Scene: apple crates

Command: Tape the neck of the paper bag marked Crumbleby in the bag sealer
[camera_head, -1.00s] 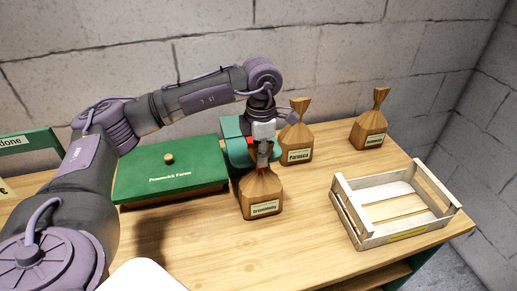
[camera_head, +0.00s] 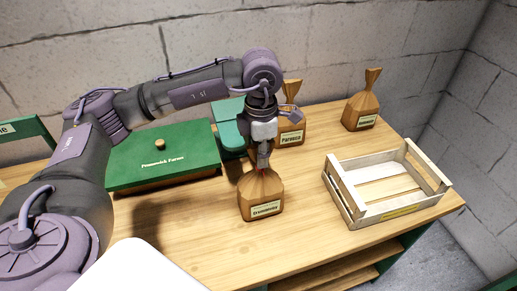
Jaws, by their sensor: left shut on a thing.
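The brown paper bag marked Crumbleby (camera_head: 261,193) is upright near the middle of the table, its label facing me. My left gripper (camera_head: 264,160) comes down from above and is shut on the bag's gathered neck, which it partly hides. I cannot tell whether the bag's base touches the tabletop. A teal device, which looks like the bag sealer (camera_head: 229,125), stands just behind and left of the gripper. My left wrist covers much of it, so its slot is hidden. My right gripper is not in view.
A second bag (camera_head: 291,134) stands behind the gripper, partly hidden. A third bag (camera_head: 361,112) stands at the back right. A wooden crate (camera_head: 345,203), seemingly empty, is at the right. A green-lidded box (camera_head: 140,172) lies at the left. The front of the table (camera_head: 230,250) is clear.

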